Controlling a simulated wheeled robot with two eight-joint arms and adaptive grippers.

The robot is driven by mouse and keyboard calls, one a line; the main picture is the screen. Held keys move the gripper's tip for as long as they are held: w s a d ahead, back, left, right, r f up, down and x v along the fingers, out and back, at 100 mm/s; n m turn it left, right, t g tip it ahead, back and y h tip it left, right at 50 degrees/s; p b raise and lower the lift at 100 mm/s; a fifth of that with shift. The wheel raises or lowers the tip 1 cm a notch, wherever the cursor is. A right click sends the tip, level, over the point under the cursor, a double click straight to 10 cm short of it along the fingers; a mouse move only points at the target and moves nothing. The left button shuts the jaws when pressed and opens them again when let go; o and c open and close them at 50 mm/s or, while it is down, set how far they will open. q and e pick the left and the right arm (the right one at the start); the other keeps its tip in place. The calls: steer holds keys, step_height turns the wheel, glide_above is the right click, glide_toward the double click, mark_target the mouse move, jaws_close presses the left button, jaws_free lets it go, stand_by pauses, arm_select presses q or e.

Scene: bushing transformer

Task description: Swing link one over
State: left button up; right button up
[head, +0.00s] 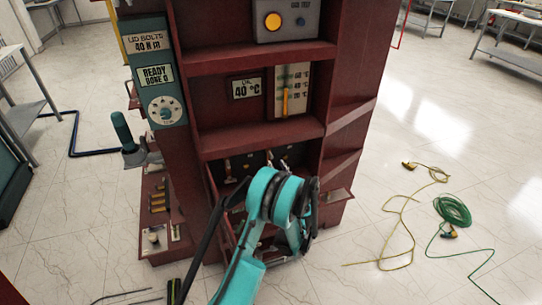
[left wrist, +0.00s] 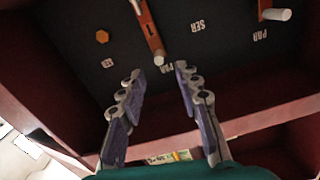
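In the left wrist view, a copper-coloured link bar (left wrist: 151,32) with a pale round end lies on a dark panel (left wrist: 75,40) lettered SER and PAR. A second link (left wrist: 272,13) with a white handle shows at the upper right, partly cut off. I cannot tell which is link one. My left gripper (left wrist: 159,76) is open and empty, its fingers pointing at the panel on either side of the first bar's lower end, apart from it. In the head view, my teal arm covers most of the lower bay and hides the fingers. My right gripper is not in view.
The dark red cabinet (head: 245,136) has shelves and side walls around the bay. An orange hex piece (left wrist: 102,37) sits on the panel. A green hose coil (head: 453,210) and a yellow cord (head: 398,228) lie on the floor at right.

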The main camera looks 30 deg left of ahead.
mark_target(272, 158)
arm_select(q)
steer(key=shift+w+a+f, duration=0.3)
steer(key=shift+a, duration=0.05)
steer(key=b+x, duration=0.2)
steer(key=x, duration=0.4)
steer(key=shift+w+a+r, duration=0.1)
steer(key=shift+w+a, duration=0.2)
steer(key=shift+a, duration=0.05)
jaws_close()
